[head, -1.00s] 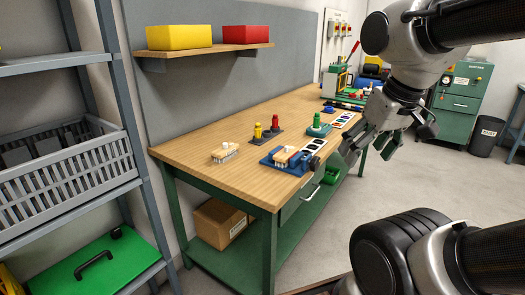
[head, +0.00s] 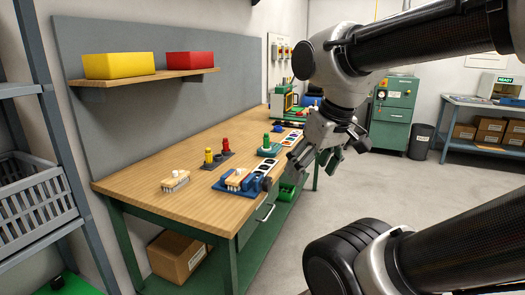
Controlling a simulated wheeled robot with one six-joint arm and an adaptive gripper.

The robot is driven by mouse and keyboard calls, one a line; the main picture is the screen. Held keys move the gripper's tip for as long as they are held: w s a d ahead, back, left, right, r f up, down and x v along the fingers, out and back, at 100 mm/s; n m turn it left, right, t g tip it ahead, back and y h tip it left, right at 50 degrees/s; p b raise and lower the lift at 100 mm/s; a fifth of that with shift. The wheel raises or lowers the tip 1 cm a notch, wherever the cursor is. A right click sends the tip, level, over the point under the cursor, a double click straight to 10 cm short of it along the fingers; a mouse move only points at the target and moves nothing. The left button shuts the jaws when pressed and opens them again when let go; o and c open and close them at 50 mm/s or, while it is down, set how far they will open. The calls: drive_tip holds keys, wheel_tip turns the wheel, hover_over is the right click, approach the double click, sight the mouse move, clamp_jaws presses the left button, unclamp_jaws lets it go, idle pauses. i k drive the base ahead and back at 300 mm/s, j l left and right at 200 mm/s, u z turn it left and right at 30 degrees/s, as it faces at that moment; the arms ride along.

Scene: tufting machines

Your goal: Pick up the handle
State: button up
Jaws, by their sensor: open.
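My gripper (head: 326,160) is open and empty, with dark fingers spread. It hangs in front of the workbench's right edge, and one finger overlaps the bench edge in the picture. I cannot tell for certain which piece is the handle. On the bench are a tan block with white tufts (head: 175,180), and a similar block (head: 238,178) in a blue fixture (head: 222,186). Behind them stand a yellow upright piece (head: 209,157) and a red one (head: 226,147). A green upright piece (head: 266,141) stands farther back on a green base.
The wooden workbench (head: 135,186) has clear room at its near left. A shelf (head: 150,77) above holds a yellow bin (head: 119,66) and a red bin (head: 190,59). A grey rack with a basket (head: 35,205) stands at left. The floor (head: 420,190) at right is open.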

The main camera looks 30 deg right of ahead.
sight(266, 138)
drive_tip(key=i+l, duration=0.2)
drive_tip(key=i+l+u, duration=0.15)
drive_tip(key=l, duration=0.25)
drive_tip(key=i+l, duration=0.25)
drive_tip(key=i+l+u, duration=0.1)
drive_tip(key=l, duration=0.6)
drive_tip(key=i+l+u, duration=0.1)
drive_tip(key=l, duration=0.5)
drive_tip(key=i+l+u, duration=0.1)
drive_tip(key=l, duration=0.5)
drive_tip(key=i+l, duration=0.3)
drive_tip(key=l+u, duration=0.05)
